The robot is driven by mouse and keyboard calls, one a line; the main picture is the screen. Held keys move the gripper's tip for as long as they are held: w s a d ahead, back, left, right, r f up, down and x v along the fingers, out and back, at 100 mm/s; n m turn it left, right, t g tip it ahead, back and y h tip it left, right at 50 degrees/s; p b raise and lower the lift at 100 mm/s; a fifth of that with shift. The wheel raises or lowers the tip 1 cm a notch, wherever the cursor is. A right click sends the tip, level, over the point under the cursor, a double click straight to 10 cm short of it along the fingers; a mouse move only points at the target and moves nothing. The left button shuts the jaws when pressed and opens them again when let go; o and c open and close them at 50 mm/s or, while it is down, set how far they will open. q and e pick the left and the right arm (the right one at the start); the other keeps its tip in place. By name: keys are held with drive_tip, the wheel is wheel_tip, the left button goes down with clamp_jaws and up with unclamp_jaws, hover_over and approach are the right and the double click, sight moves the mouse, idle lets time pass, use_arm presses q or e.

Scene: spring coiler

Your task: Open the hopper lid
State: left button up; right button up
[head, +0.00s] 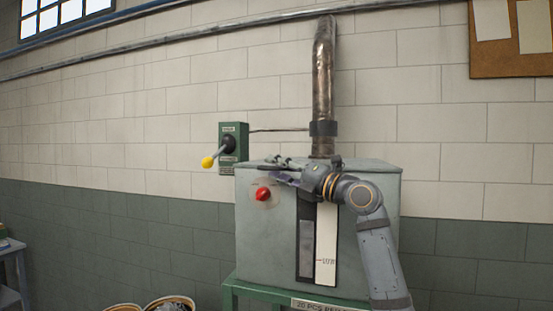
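A grey-green box-shaped machine (265,240) stands against the wall. Its flat top (370,165) looks level. I cannot tell which part of it is the hopper lid. A red knob (263,193) sticks out at the upper left of the front. My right gripper (272,169) is at the front top edge of the box, pointing left, just above and right of the red knob. Its fingers look spread apart with nothing between them. I cannot tell whether they touch the box. My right arm hides part of the front and top edge. My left gripper is not in view.
A metal pipe (325,85) rises from behind the box top. A green switch box (233,150) with a yellow-tipped lever (208,162) is on the wall at left. The box sits on a green stand (250,293). Baskets (170,304) stand at bottom left.

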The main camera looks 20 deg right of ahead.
drive_tip(key=shift+w, duration=0.25)
drive_tip(key=shift+c, duration=0.3)
drive_tip(key=shift+a, duration=0.1)
clamp_jaws()
drive_tip(key=shift+s, duration=0.1)
